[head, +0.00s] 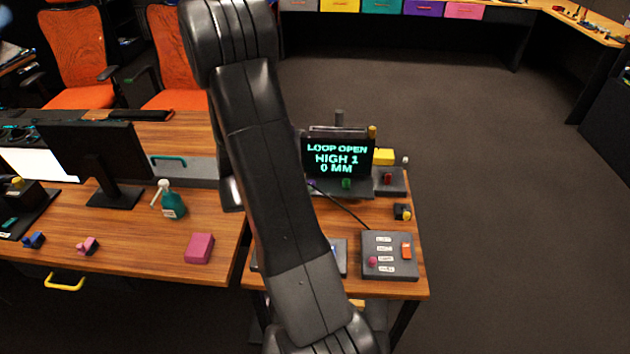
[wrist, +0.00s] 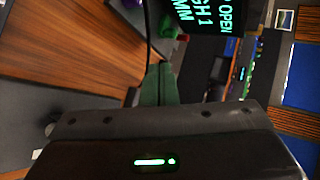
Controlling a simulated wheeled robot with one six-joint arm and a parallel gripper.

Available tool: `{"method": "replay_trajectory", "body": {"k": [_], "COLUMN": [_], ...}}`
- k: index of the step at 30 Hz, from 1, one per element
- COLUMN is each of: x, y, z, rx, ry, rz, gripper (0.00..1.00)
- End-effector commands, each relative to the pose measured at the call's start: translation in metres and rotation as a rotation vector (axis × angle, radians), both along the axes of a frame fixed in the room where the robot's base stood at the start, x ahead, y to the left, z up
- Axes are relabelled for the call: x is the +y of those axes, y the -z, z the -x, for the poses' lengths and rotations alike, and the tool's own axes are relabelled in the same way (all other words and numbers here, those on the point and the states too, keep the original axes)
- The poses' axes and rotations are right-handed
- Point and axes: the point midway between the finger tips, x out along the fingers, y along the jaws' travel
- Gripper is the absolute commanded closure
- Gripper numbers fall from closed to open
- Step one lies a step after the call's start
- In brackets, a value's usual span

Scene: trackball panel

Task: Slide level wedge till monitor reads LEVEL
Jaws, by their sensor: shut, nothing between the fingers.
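The monitor (head: 337,140) on the small right table reads "LOOP OPEN / HIGH 1 / 0 MM". It also shows turned sideways at the top of the wrist view (wrist: 210,15). A green piece (head: 347,183) and a purple piece (head: 312,184) sit at the foot of the monitor; I cannot tell which thing is the level wedge. My gripper (wrist: 158,68) shows in the wrist view with its dark green fingers together and empty, apart from the green piece (wrist: 167,27). In the head view my arm hides the gripper and part of the small table.
A grey control box (head: 390,268) with labels, a pink knob and an orange switch stands at the table's front right. A cable runs toward it. A pink block (head: 199,248) and a green spray bottle (head: 172,203) stand on the left desk. Floor at right is clear.

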Motion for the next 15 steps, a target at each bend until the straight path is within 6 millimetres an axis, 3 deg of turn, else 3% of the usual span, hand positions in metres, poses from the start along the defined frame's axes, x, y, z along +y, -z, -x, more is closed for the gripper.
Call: {"method": "replay_trajectory", "body": {"k": [15], "x": [-0.059], "y": [0.047], "z": [-0.058], "rx": [0.004], "ry": [0.003], "rz": [-0.001], "gripper": [1.0]}}
